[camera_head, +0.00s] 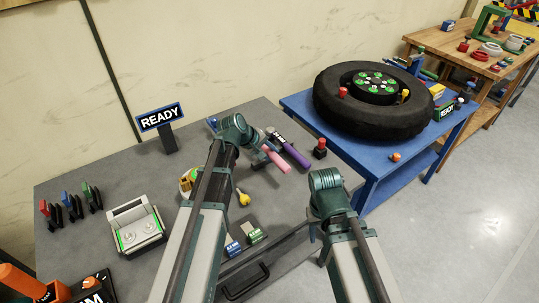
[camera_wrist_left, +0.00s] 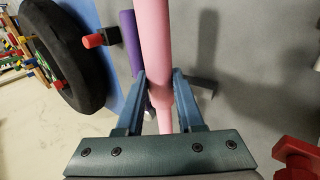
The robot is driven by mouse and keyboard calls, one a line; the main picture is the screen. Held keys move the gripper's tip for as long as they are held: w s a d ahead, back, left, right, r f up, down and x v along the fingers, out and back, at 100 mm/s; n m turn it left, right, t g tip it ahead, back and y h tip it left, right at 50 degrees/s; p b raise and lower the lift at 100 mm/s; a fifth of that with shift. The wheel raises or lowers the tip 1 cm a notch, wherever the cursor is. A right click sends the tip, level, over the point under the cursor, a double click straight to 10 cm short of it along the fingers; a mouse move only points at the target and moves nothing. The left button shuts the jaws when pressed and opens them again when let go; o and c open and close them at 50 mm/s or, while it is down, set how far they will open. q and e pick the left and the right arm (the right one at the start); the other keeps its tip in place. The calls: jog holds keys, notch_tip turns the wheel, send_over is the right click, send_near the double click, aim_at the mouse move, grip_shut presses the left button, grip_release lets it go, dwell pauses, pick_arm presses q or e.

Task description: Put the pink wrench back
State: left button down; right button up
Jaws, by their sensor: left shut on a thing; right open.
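The pink wrench (camera_head: 277,160) is at my left gripper (camera_head: 264,147), over the right part of the grey workbench. In the left wrist view the pink wrench (camera_wrist_left: 154,45) runs between the two fingers of my left gripper (camera_wrist_left: 160,88), which is shut on its shaft. A purple wrench (camera_head: 294,154) lies just right of it, and its purple handle (camera_wrist_left: 129,40) also shows in the left wrist view. My right gripper (camera_head: 318,240) is open and empty by the bench's front right edge, partly hidden by its arm.
A blue table (camera_head: 375,160) with a black tire (camera_head: 330,112) stands to the right. A red-topped black block (camera_head: 320,149) is on the bench near the wrenches. A yellow key-like piece (camera_head: 243,198), a grey-green device (camera_head: 137,228) and a READY sign (camera_head: 160,117) are also there.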

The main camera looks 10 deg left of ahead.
pick_arm(q)
notch_tip(320, 180, down, 7)
jog(key=b, duration=0.6)
jog(key=shift+r+b, duration=0.2)
jog(key=shift+b, duration=0.1)
jog(key=shift+c, duration=2.3)
grip_release()
jog(key=p+v, duration=1.1)
jog(key=v, duration=0.3)
jog(key=shift+s+d, duration=0.1)
jog(key=shift+d, duration=0.05)
